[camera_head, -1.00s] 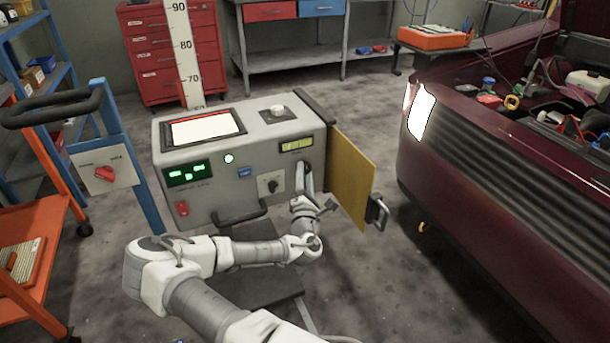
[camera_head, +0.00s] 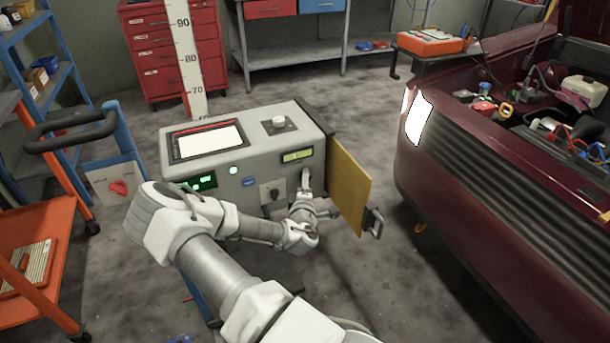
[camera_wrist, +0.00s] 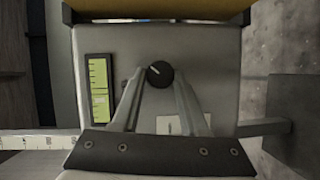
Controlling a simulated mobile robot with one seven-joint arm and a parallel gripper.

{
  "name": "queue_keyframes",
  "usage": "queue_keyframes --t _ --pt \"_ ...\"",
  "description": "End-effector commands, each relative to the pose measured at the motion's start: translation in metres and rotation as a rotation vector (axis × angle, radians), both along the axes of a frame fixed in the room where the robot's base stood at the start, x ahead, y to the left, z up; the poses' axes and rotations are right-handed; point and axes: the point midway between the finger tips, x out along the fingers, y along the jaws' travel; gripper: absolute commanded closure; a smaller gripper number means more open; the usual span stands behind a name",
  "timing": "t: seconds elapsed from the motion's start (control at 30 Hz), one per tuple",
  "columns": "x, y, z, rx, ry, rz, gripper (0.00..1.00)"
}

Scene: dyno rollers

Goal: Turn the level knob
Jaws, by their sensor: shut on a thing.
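A small round black knob (camera_wrist: 159,71) with a white pointer line sits on the grey machine's front face (camera_wrist: 215,60), beside a yellow-green display (camera_wrist: 99,88). The pointer slants toward the upper left in the wrist view. My gripper (camera_wrist: 158,82) is shut on this knob, one finger on each side. In the head view my gripper (camera_head: 306,180) is at the right of the machine's front, below the display (camera_head: 297,156), and hides the knob. I see no readable label on the knob.
The yellow door (camera_head: 349,190) stands open close to the right of my gripper. A switch plate (camera_head: 271,192) is to its left. A dark red car (camera_head: 490,190) stands at the right, an orange cart (camera_head: 40,235) at the left. Grey floor is clear between machine and car.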

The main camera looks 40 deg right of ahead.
Motion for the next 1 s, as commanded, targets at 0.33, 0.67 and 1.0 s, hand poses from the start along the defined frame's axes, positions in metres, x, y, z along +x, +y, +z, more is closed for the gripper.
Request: queue_keyframes --t 0.33,0.67,1.0 --pt "-0.0008 -0.002 0.0077 0.309 -0.076 -0.002 1.0" --pt "-0.001 -0.0033 0.0075 0.511 -0.125 -0.001 1.0" --pt "-0.0007 -0.0029 0.0061 0.593 -0.142 0.001 1.0"
